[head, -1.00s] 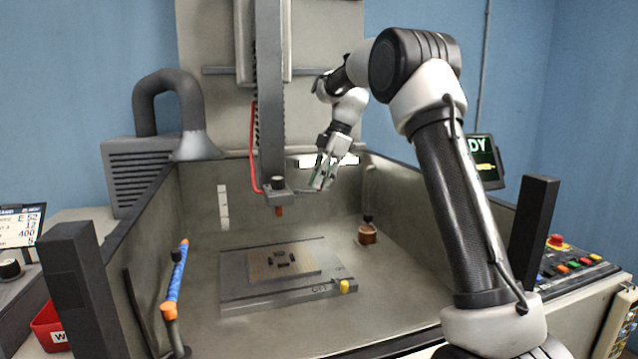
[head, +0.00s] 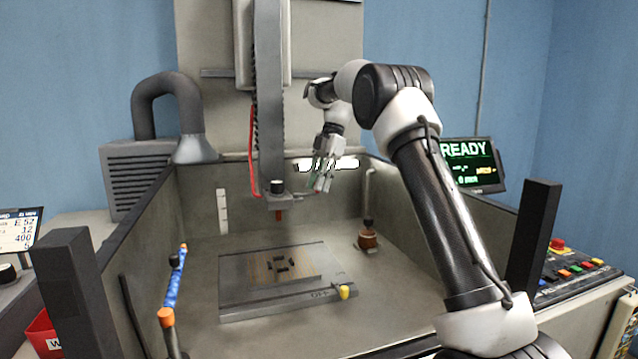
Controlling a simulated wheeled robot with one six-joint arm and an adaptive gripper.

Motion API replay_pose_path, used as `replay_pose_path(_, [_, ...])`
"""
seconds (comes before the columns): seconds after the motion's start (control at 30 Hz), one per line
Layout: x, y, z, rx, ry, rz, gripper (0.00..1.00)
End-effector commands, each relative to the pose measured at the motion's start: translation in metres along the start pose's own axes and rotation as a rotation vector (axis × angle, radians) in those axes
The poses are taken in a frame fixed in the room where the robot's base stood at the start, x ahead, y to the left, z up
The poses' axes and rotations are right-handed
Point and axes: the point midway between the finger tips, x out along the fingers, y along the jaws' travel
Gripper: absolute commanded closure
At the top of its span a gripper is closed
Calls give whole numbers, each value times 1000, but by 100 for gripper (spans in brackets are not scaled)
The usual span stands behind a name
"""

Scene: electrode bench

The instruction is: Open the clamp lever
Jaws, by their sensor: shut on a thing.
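The clamp lever (head: 303,194) is a thin arm with a red tip. It sticks out to the right from the dark clamp block (head: 279,199) at the lower end of the vertical machine column. A short copper-coloured piece (head: 279,215) shows under the block. My gripper (head: 319,186) points down at the lever's outer end and is shut on it. The fingers cover part of that end, so the exact grip is hard to see at this size.
Tank walls enclose the area. The monitor (head: 470,164) reads "READY".

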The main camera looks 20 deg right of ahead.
Motion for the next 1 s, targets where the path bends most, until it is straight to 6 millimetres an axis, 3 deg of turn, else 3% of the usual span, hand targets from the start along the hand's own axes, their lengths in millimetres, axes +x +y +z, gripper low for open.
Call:
replay_pose_path(0.17, [-1,1,0,-1,-1,4,100])
replay_pose_path(0.2, [-1,1,0,-1,-1,4,80])
replay_pose_path(0.3, [-1,1,0,0,-1,4,62])
replay_pose_path(0.33, [-1,1,0,0,-1,4,60])
replay_pose_path(0.67, [-3,1,0,1,-1,3,60])
replay_pose_path(1.0, [-56,2,1,0,-1,5,60])
